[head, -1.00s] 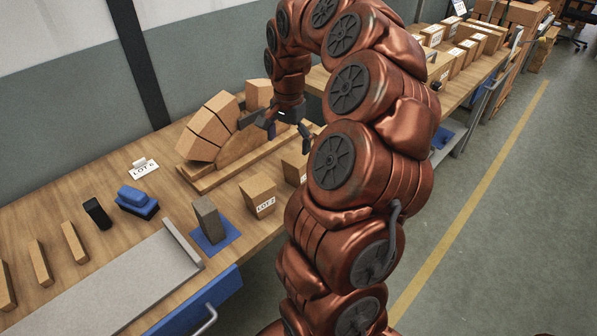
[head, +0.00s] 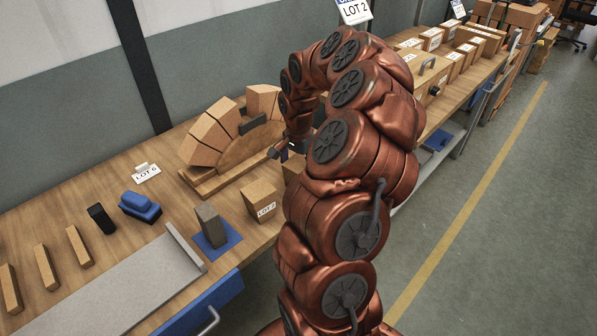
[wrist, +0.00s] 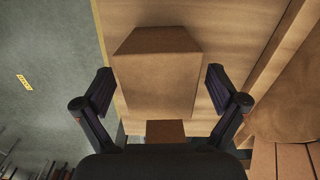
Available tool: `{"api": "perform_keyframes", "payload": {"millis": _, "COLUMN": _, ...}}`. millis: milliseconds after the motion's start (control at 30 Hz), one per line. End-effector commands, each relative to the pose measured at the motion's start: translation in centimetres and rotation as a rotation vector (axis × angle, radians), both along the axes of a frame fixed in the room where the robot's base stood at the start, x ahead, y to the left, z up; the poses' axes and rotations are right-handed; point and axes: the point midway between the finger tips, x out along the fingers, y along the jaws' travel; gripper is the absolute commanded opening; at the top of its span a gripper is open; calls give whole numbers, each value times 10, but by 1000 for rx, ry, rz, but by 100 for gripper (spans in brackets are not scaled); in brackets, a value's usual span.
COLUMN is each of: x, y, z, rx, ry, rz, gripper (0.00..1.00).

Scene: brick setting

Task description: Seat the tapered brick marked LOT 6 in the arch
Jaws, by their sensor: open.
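In the wrist view a plain tapered brick (wrist: 155,75) stands on the bench between the fingers of my open gripper (wrist: 160,82). The fingers are apart from its sides, and no lot mark shows on the faces in view. In the head view my gripper (head: 283,149) is low in front of the arch, and my arm hides much of the brick (head: 292,167) beside it. The arch (head: 210,140) has tan bricks over a curved wooden form (head: 245,152). A gap near its top, with a dark piece in it, separates the left bricks from the right one (head: 263,102).
Another brick (head: 262,200), its label perhaps LOT 2, stands nearer on the bench. A grey block (head: 211,226) sits on a blue mat. A card (head: 146,173) reading LOT 6 or similar stands left of the arch. A second brick (wrist: 165,131) shows low in the wrist view.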

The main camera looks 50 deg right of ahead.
Motion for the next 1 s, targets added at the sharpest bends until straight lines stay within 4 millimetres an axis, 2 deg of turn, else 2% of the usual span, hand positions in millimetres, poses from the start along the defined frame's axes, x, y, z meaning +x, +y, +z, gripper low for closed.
{"api": "perform_keyframes", "payload": {"millis": 233, "x": 0, "y": 0, "z": -1, "rx": 0, "ry": 0, "rz": 0, "gripper": 94}}
{"api": "perform_keyframes", "payload": {"millis": 900, "x": 0, "y": 0, "z": -1, "rx": 0, "ry": 1, "rz": 0, "gripper": 24}}
{"api": "perform_keyframes", "payload": {"millis": 1000, "x": 0, "y": 0, "z": -1, "rx": 0, "ry": 0, "rz": 0, "gripper": 18}}
